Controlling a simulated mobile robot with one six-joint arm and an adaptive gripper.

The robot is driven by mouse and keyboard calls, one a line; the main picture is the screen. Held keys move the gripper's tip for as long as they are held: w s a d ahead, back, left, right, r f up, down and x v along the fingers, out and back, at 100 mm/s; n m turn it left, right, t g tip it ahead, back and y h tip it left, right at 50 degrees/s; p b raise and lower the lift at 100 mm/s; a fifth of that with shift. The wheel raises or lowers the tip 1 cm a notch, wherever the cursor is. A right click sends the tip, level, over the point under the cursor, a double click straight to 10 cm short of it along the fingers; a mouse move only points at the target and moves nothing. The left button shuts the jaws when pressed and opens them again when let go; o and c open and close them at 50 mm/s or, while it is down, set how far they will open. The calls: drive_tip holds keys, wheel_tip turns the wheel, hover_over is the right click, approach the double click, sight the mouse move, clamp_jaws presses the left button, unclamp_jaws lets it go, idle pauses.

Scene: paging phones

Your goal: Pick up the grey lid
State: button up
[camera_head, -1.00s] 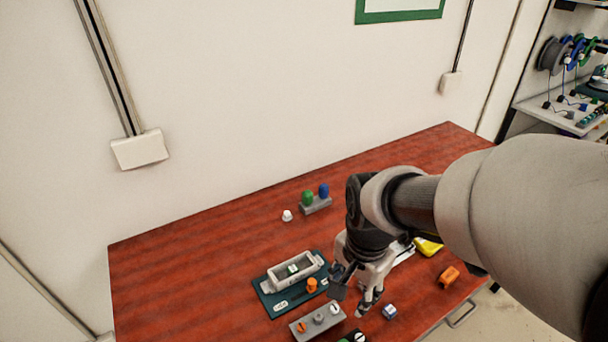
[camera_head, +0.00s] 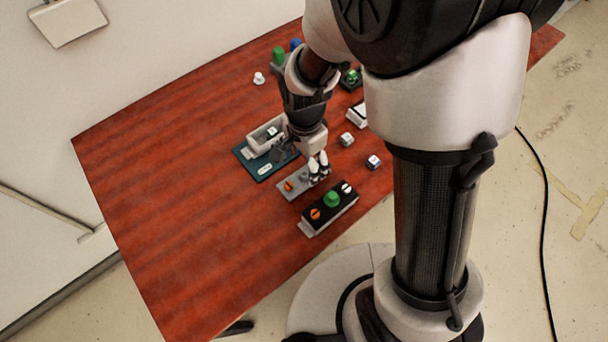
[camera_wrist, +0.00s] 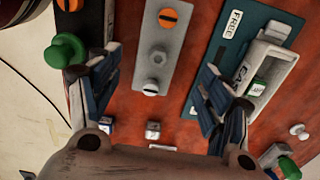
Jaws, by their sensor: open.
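The grey lid (camera_head: 285,193) is a flat grey plate lying on the red table. In the wrist view the lid (camera_wrist: 175,45) carries an orange slotted knob, a grey nut-like part in the middle and a white slotted screw. My gripper (camera_head: 319,170) is at the lid's right end in the head view and hides part of it. In the wrist view my gripper (camera_wrist: 160,66) is open, with one finger on each side of the lid and nothing held. I cannot tell how high the fingertips are above it.
A black box (camera_head: 325,212) with a green button lies beside the lid. On the other side is a teal mat (camera_head: 242,155) with an open grey box (camera_head: 254,146). Small cubes (camera_head: 346,139) (camera_head: 373,161) lie nearby. The table's left part is clear.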

sight(304, 174)
drive_tip(key=f+b, duration=0.1)
drive_tip(key=f, duration=0.1)
drive_tip(key=f+b, duration=0.1)
drive_tip(key=f, duration=0.2)
drive_tip(key=shift+s+a+f+b, duration=0.1)
drive_tip(key=shift+s+f+b, duration=0.1)
drive_tip(key=shift+f+b, duration=0.1)
drive_tip(key=shift+r, duration=0.1)
drive_tip(key=c, duration=1.2)
